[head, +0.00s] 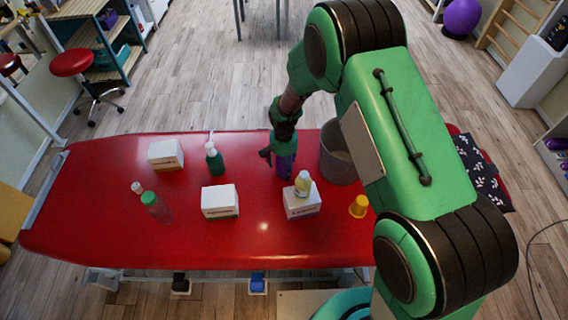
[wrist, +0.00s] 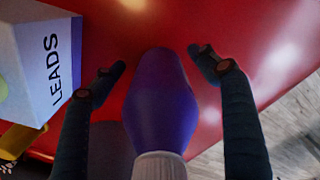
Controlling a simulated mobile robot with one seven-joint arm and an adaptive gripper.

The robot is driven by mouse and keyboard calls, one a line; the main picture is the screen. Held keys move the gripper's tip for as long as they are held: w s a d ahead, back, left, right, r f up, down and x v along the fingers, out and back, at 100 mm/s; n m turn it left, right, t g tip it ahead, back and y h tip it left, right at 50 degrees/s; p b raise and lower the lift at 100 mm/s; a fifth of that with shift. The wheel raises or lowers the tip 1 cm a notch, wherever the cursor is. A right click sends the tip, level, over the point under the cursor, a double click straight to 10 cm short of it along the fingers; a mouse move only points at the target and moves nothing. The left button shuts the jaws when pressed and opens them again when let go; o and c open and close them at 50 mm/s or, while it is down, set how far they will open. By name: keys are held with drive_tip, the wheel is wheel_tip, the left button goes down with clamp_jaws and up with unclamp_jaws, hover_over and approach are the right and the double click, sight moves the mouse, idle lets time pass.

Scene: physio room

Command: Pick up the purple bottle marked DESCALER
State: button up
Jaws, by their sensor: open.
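A purple bottle (head: 286,167) stands on the red treatment table (head: 262,250), partly hidden under my gripper in the head view. In the wrist view the purple bottle (wrist: 161,100) fills the middle, with a pale grey cap or neck (wrist: 159,166) at the bottom edge. No marking on it can be read. My gripper (head: 279,154) is over the bottle, pointing down. In the wrist view the two dark fingers of my gripper (wrist: 159,60) are spread on either side of the bottle, with gaps between them and it.
A box marked LEADS (wrist: 48,65) is close on the left in the wrist view; in the head view this box (head: 301,212) carries a yellowish bottle (head: 303,186). A grey bin (head: 340,166) stands right of the purple bottle. A yellow cup (head: 358,207) and a green bottle (head: 214,161) are nearby.

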sight(284, 161)
drive_tip(key=c, duration=1.7)
drive_tip(key=shift+c, duration=0.2)
drive_tip(key=shift+r, duration=0.1)
drive_tip(key=shift+r+p, duration=1)
drive_tip(key=shift+r, duration=3.95)
